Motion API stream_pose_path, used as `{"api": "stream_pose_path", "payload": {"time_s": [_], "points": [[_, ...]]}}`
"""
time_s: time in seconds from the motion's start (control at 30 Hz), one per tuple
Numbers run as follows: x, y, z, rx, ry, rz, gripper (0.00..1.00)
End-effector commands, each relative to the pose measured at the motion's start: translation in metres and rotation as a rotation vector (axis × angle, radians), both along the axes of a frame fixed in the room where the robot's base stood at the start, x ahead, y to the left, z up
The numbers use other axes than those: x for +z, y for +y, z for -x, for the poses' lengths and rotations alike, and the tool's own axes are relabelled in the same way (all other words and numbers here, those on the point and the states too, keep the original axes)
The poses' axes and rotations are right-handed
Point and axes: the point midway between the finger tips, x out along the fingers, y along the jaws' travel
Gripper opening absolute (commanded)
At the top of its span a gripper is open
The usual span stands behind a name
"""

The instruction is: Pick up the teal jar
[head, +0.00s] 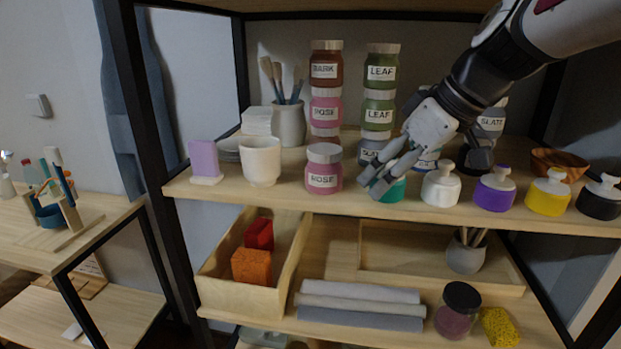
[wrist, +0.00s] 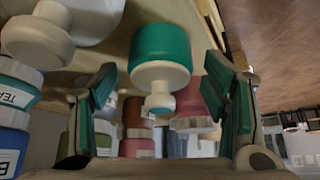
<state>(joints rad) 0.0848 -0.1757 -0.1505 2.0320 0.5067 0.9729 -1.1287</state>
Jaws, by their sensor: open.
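The teal jar (head: 396,190) stands at the front edge of the upper shelf, partly hidden behind my gripper (head: 376,186) in the head view. In the wrist view the teal jar (wrist: 160,45) has a teal body and a white lid with a knob, and appears upside down. My gripper (wrist: 161,78) is open, with one finger on either side of the jar's lid and knob. Gaps show between the fingers and the jar, and nothing is held. A separate jar (wrist: 18,90) with a label reading "TEA" is at the left of the wrist view.
A white lidded jar (head: 441,186) stands close right of the teal jar, then a purple jar (head: 494,191), a yellow jar (head: 548,197) and a black jar (head: 600,200). A rose jar (head: 323,172) stands to the left. Stacked labelled jars, including leaf jars (head: 380,72), stand behind.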

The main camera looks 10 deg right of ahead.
Motion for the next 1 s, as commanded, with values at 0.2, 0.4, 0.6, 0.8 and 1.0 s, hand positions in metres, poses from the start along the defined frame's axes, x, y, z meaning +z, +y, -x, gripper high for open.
{"api": "stream_pose_path", "payload": {"time_s": [0.2, 0.4, 0.6, 0.8, 1.0], "points": [[-0.0053, 0.0023, -0.0030, 0.001, -0.001, 0.000, 0.68], [-0.0052, 0.0021, -0.0029, 0.001, -0.001, 0.000, 0.45], [-0.0046, 0.0021, -0.0030, 0.000, -0.002, 0.000, 0.09], [-0.0044, 0.0021, -0.0030, 0.000, -0.002, 0.000, 0.09], [0.0034, 0.0019, -0.0036, 0.000, -0.005, 0.001, 0.09]]}}
